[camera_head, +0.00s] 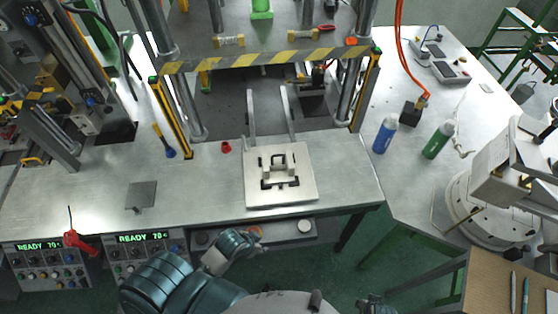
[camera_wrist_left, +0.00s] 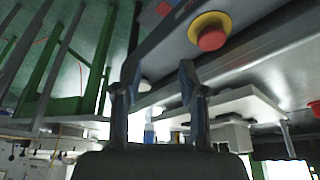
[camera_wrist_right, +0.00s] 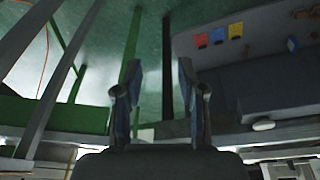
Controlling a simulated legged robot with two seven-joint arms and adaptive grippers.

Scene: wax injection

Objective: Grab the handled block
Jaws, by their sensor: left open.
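The handled block (camera_head: 291,162) is pale with dark handle parts. It rests on a light square plate (camera_head: 301,191) on the metal table under the press. My left gripper (camera_head: 257,243) is below and in front of the table's front edge, apart from the block. In the left wrist view the left gripper (camera_wrist_left: 160,75) has its two fingers spread with nothing between them. My right gripper (camera_head: 374,303) shows only partly at the bottom of the head view. In the right wrist view the right gripper (camera_wrist_right: 160,72) is open and empty. I cannot make out the block in either wrist view.
Yellow-black striped bar (camera_head: 265,60) and side posts frame the press behind the block. A red cap (camera_head: 226,147) lies left of the plate. Blue (camera_head: 385,135) and green (camera_head: 438,140) bottles stand right. A red emergency button (camera_wrist_left: 211,38) shows in the left wrist view.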

